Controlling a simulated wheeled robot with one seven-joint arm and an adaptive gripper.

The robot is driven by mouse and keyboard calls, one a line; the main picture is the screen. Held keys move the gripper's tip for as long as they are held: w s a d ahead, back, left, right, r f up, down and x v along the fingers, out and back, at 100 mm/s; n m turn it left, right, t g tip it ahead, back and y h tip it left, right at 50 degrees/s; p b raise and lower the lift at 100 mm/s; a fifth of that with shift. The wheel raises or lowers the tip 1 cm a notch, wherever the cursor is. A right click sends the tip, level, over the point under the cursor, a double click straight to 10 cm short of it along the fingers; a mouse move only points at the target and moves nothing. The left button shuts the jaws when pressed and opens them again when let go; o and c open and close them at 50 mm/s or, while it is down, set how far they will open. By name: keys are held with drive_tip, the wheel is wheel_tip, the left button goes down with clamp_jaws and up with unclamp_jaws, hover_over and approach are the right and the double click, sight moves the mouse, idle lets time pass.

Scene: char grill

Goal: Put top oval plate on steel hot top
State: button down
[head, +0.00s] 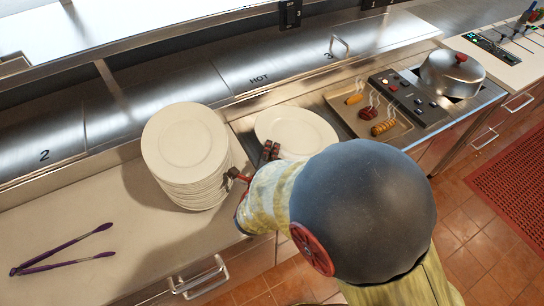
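A tall stack of white plates (184,143) stands on the counter left of centre. A single white oval plate (296,128) is at the steel hot top (243,128), right of the stack. It looks level; I cannot tell whether it rests fully on the steel. My gripper (268,153) is at this plate's lower left edge, between it and the stack. Its dark fingertips overlap the rim in the picture. My wrist and arm hide the rest of the gripper and the plate's lower side, so I cannot tell whether it grips the rim.
A tray (400,130) with several steaming foods lies right of the plate. A domed lid (452,74) stands on the far right unit. Purple tongs (65,250) lie on the left counter. A steel shelf (262,75) marked HOT runs along the back.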

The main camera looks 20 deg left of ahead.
drive_tip(key=shift+w+f, duration=0.2)
drive_tip(key=f+b, duration=0.2)
drive_tip(key=f, duration=0.1)
drive_tip(key=shift+w+f, duration=0.2)
drive_tip(key=shift+f, duration=0.05)
drive_tip(key=shift+r, duration=0.1)
drive_tip(key=c, duration=2.5)
unclamp_jaws()
drive_tip(key=shift+f, duration=0.25)
drive_tip(key=shift+c, duration=0.2)
drive_tip(key=shift+o, duration=1.1)
